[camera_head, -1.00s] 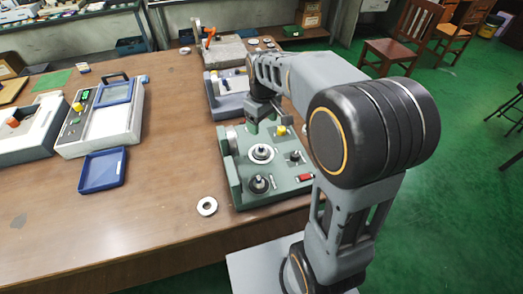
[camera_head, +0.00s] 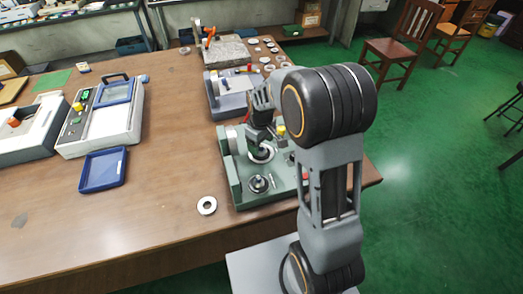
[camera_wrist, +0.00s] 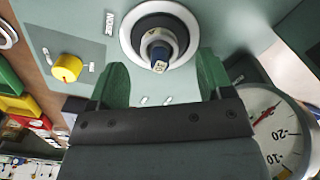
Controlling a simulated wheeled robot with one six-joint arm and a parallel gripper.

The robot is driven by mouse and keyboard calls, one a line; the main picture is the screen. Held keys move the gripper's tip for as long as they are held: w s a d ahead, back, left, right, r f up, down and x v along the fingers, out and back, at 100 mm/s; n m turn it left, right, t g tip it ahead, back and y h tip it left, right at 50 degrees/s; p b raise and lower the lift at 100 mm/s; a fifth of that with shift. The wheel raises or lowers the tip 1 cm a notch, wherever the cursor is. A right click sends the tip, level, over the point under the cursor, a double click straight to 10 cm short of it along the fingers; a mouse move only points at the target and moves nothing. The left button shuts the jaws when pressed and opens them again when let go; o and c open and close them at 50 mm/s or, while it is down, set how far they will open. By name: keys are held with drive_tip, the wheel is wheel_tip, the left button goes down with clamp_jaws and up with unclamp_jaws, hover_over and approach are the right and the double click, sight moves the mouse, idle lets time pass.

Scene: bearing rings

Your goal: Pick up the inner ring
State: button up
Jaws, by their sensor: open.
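The green test fixture (camera_head: 237,190) stands on the brown table. On it, a pale metal ring (camera_wrist: 132,38) sits around an upright post with a dark shank and a small marked tip (camera_wrist: 159,58). In the head view this ring (camera_head: 262,156) is partly hidden by my gripper (camera_head: 259,143), which is just above it. In the wrist view my gripper (camera_wrist: 160,80) is open, its green fingers apart with nothing between them. The ring and post lie just beyond the fingertips. I cannot tell whether this is the inner ring.
A second post (camera_head: 259,184) stands on the fixture's near part. A loose ring (camera_head: 207,205) lies on the table to its left. A yellow knob (camera_wrist: 67,68) and a dial gauge (camera_wrist: 275,135) flank my fingers. A blue tray (camera_head: 103,169) is farther left, with bare table between.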

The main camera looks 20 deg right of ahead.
sight(261, 146)
drive_tip(key=shift+f, duration=1.55)
drive_tip(key=shift+c, duration=0.5)
drive_tip(key=shift+r, duration=0.1)
drive_tip(key=c, duration=1)
